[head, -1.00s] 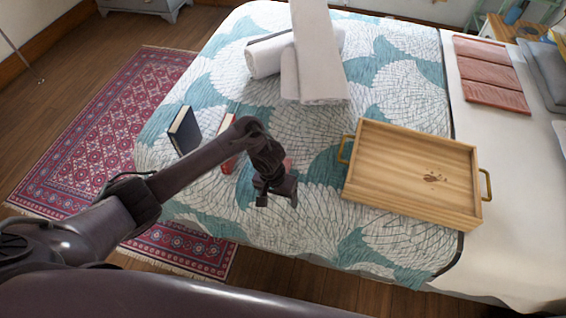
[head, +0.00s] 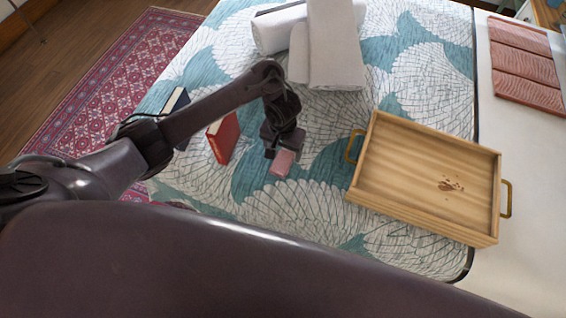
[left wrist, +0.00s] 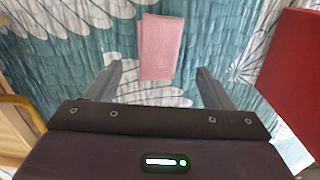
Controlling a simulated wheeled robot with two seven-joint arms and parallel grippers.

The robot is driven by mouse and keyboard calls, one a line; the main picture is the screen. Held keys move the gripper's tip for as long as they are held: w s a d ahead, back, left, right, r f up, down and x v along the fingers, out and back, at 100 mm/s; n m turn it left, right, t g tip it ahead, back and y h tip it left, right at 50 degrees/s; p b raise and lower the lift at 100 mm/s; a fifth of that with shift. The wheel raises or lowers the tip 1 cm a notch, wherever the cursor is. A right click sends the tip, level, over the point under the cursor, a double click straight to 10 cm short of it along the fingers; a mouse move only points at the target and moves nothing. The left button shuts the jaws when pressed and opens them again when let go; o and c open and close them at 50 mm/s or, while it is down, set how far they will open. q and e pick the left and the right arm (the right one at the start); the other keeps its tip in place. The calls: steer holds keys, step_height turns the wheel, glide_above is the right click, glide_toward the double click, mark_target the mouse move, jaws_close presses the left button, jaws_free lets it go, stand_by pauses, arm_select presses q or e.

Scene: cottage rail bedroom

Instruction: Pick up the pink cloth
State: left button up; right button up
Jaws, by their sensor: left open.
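The pink cloth (head: 283,163) lies folded on the patterned bedspread, just beside my left gripper's fingers in the head view. In the left wrist view the cloth (left wrist: 160,48) is a small pink rectangle, ahead of and centred between the two fingers. My left gripper (head: 283,150) is open and empty, pointing down over the bed. Its fingers also show in the left wrist view (left wrist: 159,80), spread wider than the cloth. The gripper partly hides the cloth in the head view. My right gripper is not in view.
A wooden tray (head: 374,128) with brass handles and a brown stain lies right of the gripper. A red book (head: 224,139) and a dark book (head: 174,101) stand to the left. White rolled towels (head: 335,50) lie behind. Folded pink-red textiles (head: 525,62) lie at far right.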

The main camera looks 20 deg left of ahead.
mark_target(283, 160)
arm_select(q)
steer(key=f, duration=0.2)
steer(key=f+b, duration=0.1)
steer(key=f, duration=0.1)
steer(key=shift+s+d, duration=0.1)
steer(key=shift+s, duration=0.3)
steer(key=shift+f, duration=0.3)
steer(key=c, duration=1.1)
steer(key=shift+o, duration=0.2)
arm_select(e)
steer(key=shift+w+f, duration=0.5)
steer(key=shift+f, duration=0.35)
arm_select(q)
steer(key=shift+r, duration=0.1)
